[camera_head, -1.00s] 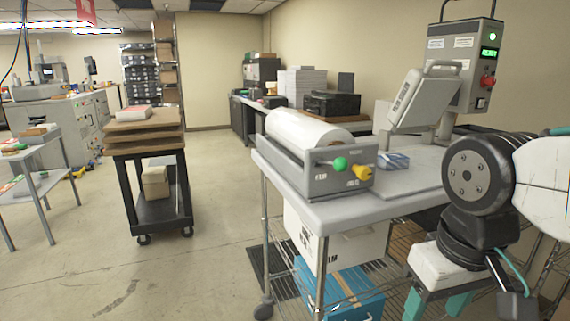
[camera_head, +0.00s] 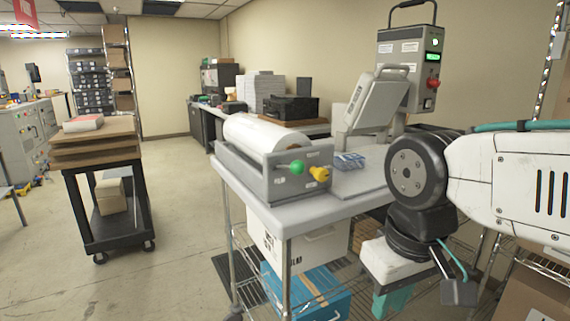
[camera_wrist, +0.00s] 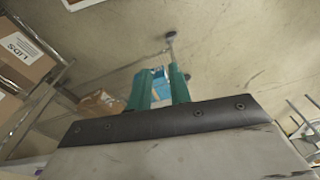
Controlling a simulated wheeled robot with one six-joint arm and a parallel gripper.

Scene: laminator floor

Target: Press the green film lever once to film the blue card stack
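The green film lever (camera_head: 297,167) is a round green knob on the front of a grey film unit (camera_head: 262,180) with a white roll on top. The unit stands at the left end of a grey-topped cart. In the head view the gripper (camera_head: 388,303) hangs low at the cart's front right, away from the lever.
A yellow knob (camera_head: 319,174) sits right beside the green one. Behind stands a control box (camera_head: 407,68) with a green display and red button. The wire cart's lower shelf holds a blue box (camera_head: 312,293). A black trolley (camera_head: 105,205) stands left, with free floor between.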

